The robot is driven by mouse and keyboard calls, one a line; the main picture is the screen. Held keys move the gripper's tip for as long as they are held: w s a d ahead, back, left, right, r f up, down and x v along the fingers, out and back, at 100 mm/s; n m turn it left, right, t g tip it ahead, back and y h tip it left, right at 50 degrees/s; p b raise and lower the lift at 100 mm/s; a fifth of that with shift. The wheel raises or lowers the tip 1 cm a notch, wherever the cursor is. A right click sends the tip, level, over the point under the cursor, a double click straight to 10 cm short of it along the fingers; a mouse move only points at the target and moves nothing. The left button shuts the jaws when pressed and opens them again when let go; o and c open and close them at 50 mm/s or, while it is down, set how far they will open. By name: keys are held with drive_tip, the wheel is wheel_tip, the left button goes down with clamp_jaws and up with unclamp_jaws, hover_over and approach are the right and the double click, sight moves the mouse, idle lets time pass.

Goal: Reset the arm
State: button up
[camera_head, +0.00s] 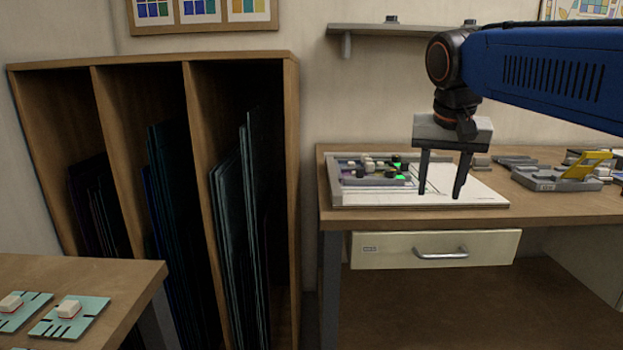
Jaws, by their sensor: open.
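My gripper (440,190) hangs from the blue arm at the right and points downward. Its two dark fingers are apart with nothing between them. It appears over the white board (475,192) on the wooden workbench; whether the fingertips touch the board I cannot tell. A grey-framed tray (336,190) with small coloured and pale pieces lies on the left part of the board, just left of the fingers.
The workbench (560,209) has a drawer (375,251) below and grey holders (550,181) at right. A wooden rack (292,180) of glass sheets stands left. A near table (105,270) holds teal tiles (80,320). A shelf (365,30) is on the wall behind my arm.

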drive_tip(key=s+d+f+n, duration=0.1)
drive_tip(key=s+f+n, duration=0.1)
drive_tip(key=s+f, duration=0.8)
drive_tip(key=s+d+f+n+t+y, duration=0.1)
drive_tip(key=s+d+f+n, duration=0.1)
drive_tip(key=s+f, duration=0.9)
wheel_tip(320, 180, down, 4)
drive_tip(key=shift+f, duration=0.1)
